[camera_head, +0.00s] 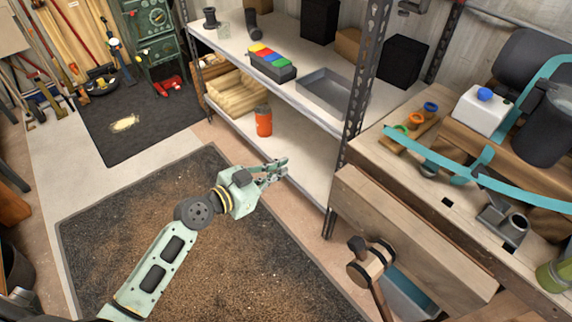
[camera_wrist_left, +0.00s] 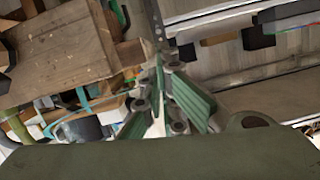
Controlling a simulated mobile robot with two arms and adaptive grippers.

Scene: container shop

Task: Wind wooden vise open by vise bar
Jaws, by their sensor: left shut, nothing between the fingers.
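The wooden vise (camera_head: 415,240) is on the front of the workbench at the right of the head view, its broad plank jaw facing the floor mat. A round wooden hub with dark bands sticks out of the jaw. The vise bar (camera_head: 378,298) runs through this hub, slanting, with a dark knob at its upper end; its lower end leaves the picture. My left gripper (camera_head: 281,166) is shut and empty, in front of the shelf, left of the vise and apart from it. Its green fingers also show in the left wrist view (camera_wrist_left: 166,100). My right gripper is not in view.
The metal shelf (camera_head: 296,96) holds a grey tray, colored bins and an orange jar (camera_head: 264,122). Its dark upright post (camera_head: 352,110) stands between my left gripper and the vise. The bench top carries a teal frame and tools. The dark floor mat (camera_head: 225,270) is clear.

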